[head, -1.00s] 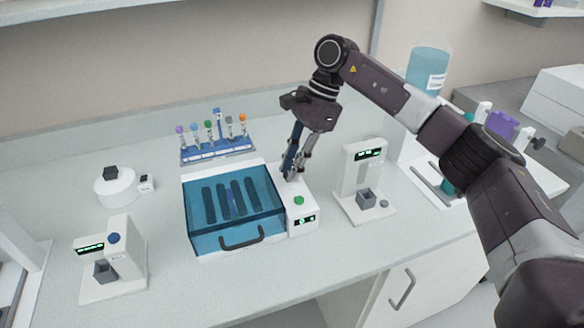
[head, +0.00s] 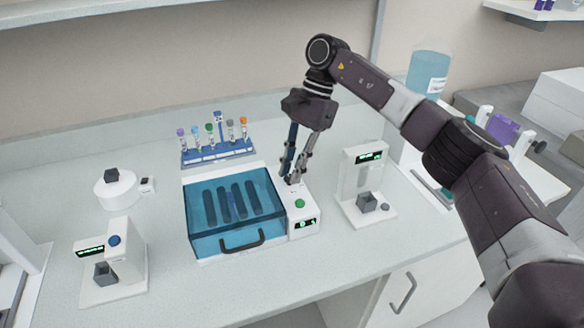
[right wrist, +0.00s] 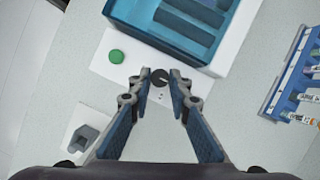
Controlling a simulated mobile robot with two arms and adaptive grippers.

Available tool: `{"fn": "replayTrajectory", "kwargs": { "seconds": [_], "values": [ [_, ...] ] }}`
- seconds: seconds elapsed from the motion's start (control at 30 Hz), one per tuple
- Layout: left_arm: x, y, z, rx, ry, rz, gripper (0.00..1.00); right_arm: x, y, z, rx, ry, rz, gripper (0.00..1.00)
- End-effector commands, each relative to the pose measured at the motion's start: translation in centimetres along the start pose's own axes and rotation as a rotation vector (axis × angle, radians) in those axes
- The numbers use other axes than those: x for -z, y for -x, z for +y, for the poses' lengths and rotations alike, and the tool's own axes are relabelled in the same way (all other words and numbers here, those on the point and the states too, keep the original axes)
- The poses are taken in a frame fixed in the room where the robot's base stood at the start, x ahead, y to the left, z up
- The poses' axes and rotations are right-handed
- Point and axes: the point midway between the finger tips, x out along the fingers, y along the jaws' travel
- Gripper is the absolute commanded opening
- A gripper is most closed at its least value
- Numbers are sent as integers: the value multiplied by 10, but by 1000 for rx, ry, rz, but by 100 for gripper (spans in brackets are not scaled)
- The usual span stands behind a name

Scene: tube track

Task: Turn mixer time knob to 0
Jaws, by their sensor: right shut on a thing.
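The mixer is a white unit with a blue translucent lid (head: 232,205) in the middle of the bench. Its right side carries a green button (head: 299,203) and a small green-lit display (head: 306,224), too small to read surely. The black time knob (right wrist: 159,77) with a pale pointer mark sits on the white panel, near the green button in the right wrist view (right wrist: 116,56). My right gripper (head: 291,181) points down at the panel's back and is shut on the knob, with a fingertip on either side. In the head view the fingers largely hide the knob. My left gripper is not in view.
A blue rack of capped tubes (head: 217,151) stands behind the mixer. A white device with a display (head: 362,185) stands close to its right, another (head: 113,262) at the front left. A round white device (head: 116,188) stands at left. Bench in front is clear.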

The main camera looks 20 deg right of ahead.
Motion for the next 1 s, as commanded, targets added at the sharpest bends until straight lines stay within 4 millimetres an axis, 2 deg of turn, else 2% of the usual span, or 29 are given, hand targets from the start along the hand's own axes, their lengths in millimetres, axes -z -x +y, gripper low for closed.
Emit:
{"fn": "replayTrajectory", "kwargs": {
  "seconds": [0.03,0.07,0.2,0.57,0.67,1.0],
  "values": [
    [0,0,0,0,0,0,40,0,0,0,0,0,1,0],
    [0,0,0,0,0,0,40,0,0,0,0,0,0,21],
    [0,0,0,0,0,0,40,0,0,0,0,0,0,35],
    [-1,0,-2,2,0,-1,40,0,6,0,2,-1,0,35],
    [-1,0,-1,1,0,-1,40,0,20,-1,4,-1,1,35],
    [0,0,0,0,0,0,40,0,92,-1,4,-2,1,35]
  ]
}}
